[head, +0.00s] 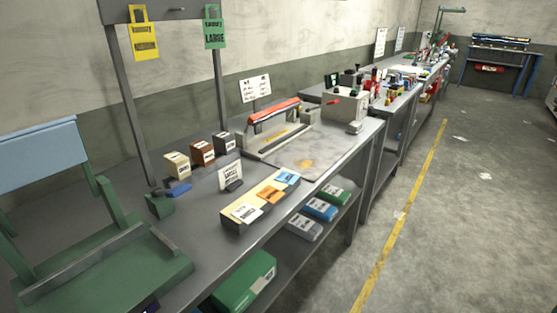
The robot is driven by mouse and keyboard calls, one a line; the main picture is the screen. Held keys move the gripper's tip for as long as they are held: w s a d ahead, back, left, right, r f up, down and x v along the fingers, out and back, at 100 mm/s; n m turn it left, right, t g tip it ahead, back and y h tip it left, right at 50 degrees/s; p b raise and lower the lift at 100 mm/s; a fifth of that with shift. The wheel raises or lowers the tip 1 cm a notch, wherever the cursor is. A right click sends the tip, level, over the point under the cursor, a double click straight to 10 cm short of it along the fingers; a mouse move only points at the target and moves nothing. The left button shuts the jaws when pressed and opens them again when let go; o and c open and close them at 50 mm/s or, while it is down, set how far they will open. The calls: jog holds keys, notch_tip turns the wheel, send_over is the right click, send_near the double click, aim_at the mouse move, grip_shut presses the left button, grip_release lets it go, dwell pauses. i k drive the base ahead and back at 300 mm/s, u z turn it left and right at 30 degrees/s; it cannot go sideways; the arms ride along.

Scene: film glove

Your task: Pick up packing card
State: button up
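No label that reads as packing card is legible from here. Several printed cards show in the head view. A white card (246,212), an orange card (270,193) and a blue card (287,178) lie on a long tan-topped grey box (235,225) at the bench's front edge. A white printed card (230,177) stands upright behind that box. A yellow tag (144,33) and a green tag (214,28) hang from the overhead rail. I cannot tell which of these is the packing card. My gripper is not in view.
The grey bench (205,254) runs from front left to the back. A green stand (112,270) fills the left. Small boxes (203,152) and a red-topped sealer (272,122) stand behind the cards. Packs (320,208) lie on the lower shelf. The floor (460,230) at right is mostly clear.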

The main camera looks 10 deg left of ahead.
aim_at(229, 176)
jog(key=u, duration=0.3)
jog(key=i, duration=1.2)
jog(key=u, duration=0.65)
